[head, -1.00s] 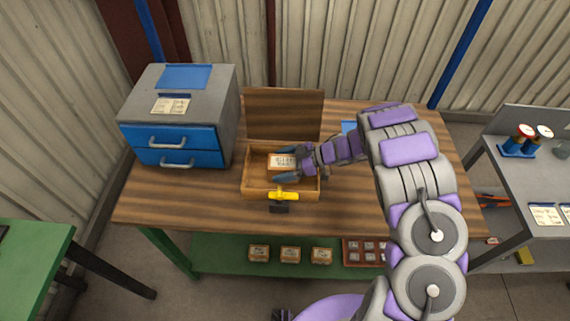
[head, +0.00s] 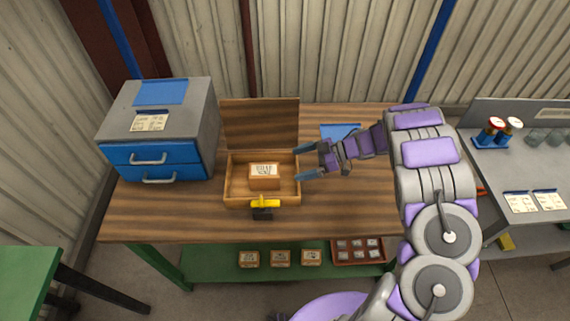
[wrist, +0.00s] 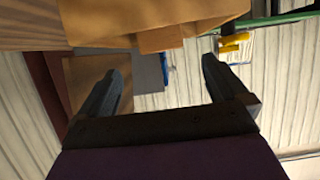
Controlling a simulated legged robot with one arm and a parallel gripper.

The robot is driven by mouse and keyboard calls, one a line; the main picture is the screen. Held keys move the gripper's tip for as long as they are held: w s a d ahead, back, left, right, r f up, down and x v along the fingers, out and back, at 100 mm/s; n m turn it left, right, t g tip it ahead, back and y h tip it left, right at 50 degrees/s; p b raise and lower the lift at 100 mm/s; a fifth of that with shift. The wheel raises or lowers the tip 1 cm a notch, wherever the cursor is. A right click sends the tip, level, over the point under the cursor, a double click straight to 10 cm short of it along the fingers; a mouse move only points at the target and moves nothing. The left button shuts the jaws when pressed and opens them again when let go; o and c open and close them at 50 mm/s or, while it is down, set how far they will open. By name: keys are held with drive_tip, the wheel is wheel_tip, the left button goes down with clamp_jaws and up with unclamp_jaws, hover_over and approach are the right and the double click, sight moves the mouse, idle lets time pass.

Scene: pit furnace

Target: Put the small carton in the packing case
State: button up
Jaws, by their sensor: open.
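The small carton (head: 264,177) is a brown box with a printed white label on top. It sits inside the open wooden packing case (head: 234,190), whose lid (head: 260,124) stands up at the back. My gripper (head: 300,163) is open and empty at the case's right side, its fingers pointing left toward the carton and apart from it. In the wrist view the two dark fingers (wrist: 160,88) are spread with nothing between them.
A yellow-handled latch or tool (head: 264,203) is at the case's front. A grey cabinet with blue drawers (head: 158,150) stands left of the case. A blue sheet (head: 341,131) lies behind my gripper. Several small cartons (head: 280,258) and a red tray (head: 358,250) are on the shelf below.

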drive_tip(key=w+d+r+m+t+h, duration=0.5)
drive_tip(key=w+d+r+t+h, duration=0.4)
drive_tip(key=w+d+r, duration=0.4)
drive_tip(key=s+d+r+m+t+h, duration=0.1)
drive_tip(key=s+d+r+m+h, duration=0.1)
drive_tip(key=d+r+m+h, duration=0.25)
drive_tip(key=s+d+r+m+t+h, duration=0.1)
drive_tip(key=s+d+r+m+h, duration=0.15)
drive_tip(key=d+r+h, duration=0.4)
drive_tip(key=s+a+r+m+g, duration=0.1)
drive_tip(key=s+a+m+g, duration=0.15)
drive_tip(key=s, duration=0.75)
drive_tip(key=s+a+m+g, duration=0.1)
drive_tip(key=s+m+g, duration=0.2)
drive_tip(key=s, duration=0.7)
drive_tip(key=s+a+f+g+y, duration=0.1)
drive_tip(key=s+a+g+y, duration=0.1)
drive_tip(key=s+a, duration=0.3)
drive_tip(key=s+a+f+g+y, duration=0.2)
drive_tip(key=s+a, duration=0.3)
drive_tip(key=s, duration=0.8)
drive_tip(key=s+a+f+g+y, duration=0.2)
drive_tip(key=s+a, duration=0.3)
drive_tip(key=s, duration=0.5)
drive_tip(key=shift+a+f+g+y, duration=0.15)
drive_tip(key=shift+a+g+y, duration=0.2)
drive_tip(key=shift+g, duration=0.5)
